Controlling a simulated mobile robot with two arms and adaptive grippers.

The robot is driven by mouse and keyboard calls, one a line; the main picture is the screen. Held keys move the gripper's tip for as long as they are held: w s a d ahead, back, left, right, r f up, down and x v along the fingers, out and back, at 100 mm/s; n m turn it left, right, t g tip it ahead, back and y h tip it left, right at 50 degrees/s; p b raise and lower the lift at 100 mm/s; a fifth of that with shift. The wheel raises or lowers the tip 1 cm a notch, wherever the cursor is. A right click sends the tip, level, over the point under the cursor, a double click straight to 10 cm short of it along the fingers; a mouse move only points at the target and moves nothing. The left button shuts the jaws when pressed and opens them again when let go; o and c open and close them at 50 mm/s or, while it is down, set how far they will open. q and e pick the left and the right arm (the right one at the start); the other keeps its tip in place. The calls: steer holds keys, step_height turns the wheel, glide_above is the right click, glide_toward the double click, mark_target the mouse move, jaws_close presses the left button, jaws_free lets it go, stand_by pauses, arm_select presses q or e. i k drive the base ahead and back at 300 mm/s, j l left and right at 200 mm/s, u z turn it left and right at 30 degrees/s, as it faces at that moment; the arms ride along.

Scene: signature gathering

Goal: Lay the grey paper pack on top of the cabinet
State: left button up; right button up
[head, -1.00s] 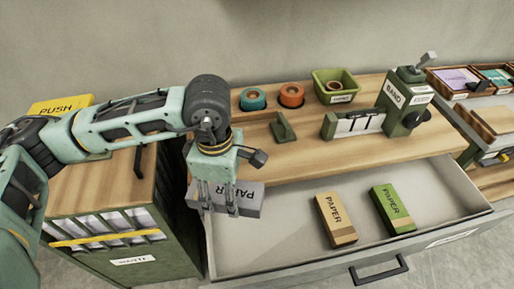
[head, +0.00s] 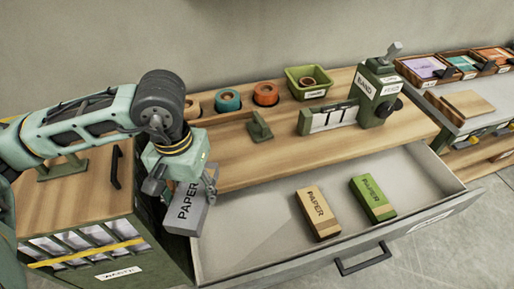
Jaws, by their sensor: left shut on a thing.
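The grey paper pack (head: 190,208), marked PAPER, is held in my left gripper (head: 184,184), which is shut on it. The pack hangs tilted above the left end of the open drawer (head: 257,242), near the drawer's left wall. The fingers partly hide its upper end. A lower wooden-topped waste unit (head: 85,195) stands at the left, partly behind my left arm. My right gripper is not in view.
A tan pack (head: 317,214) and a green pack (head: 373,198) lie in the drawer. Tape rolls (head: 266,94), a green bin (head: 305,78), a green stand (head: 260,128) and a banding device (head: 377,92) occupy the cabinet top. Trays (head: 425,68) stand at right.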

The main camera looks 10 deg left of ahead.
mark_target(213, 160)
steer(key=j+z, duration=0.65)
steer(key=k+j+z, duration=0.1)
steer(key=j+z, duration=0.25)
steer(key=j, duration=0.15)
steer(key=k+j, duration=0.1)
steer(key=j, duration=0.25)
steer(key=k+j, duration=0.1)
steer(key=j, duration=0.3)
